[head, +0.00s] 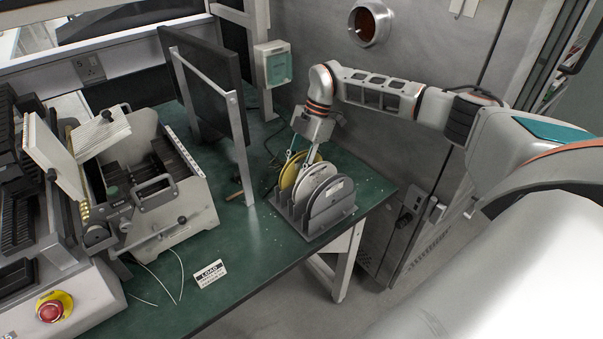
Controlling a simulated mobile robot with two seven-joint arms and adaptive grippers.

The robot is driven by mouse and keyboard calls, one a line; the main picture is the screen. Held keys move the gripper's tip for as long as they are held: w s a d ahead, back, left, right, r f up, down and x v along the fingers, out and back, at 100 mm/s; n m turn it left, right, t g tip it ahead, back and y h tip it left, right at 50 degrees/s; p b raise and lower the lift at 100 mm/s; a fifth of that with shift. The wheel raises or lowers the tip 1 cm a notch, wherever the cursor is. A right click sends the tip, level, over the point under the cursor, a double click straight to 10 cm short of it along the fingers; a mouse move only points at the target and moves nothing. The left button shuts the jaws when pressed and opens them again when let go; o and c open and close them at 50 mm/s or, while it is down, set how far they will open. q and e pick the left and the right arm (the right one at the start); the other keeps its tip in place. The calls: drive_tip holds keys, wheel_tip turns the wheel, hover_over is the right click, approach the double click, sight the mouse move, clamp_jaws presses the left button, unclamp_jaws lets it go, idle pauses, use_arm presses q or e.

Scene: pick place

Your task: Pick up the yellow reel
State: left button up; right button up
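The yellow reel (288,178) stands upright in a grey slotted rack (347,213) on the green table, behind a white reel and a grey one. My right gripper (302,158) points down at the top edge of the yellow reel. Its two fingers are spread apart, one to each side of that edge. I cannot tell whether they touch the reel. The lower part of the yellow reel is hidden by the white reel (312,184). My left gripper is not in view.
The grey reel (328,199) is at the front of the rack. A dark upright panel (210,85) on a metal frame stands left of the rack. A grey machine (165,200) and a label card (210,273) are further left. The front middle of the table (270,262) is clear.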

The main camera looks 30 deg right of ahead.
drive_tip(key=shift+f, duration=0.15)
clamp_jaws()
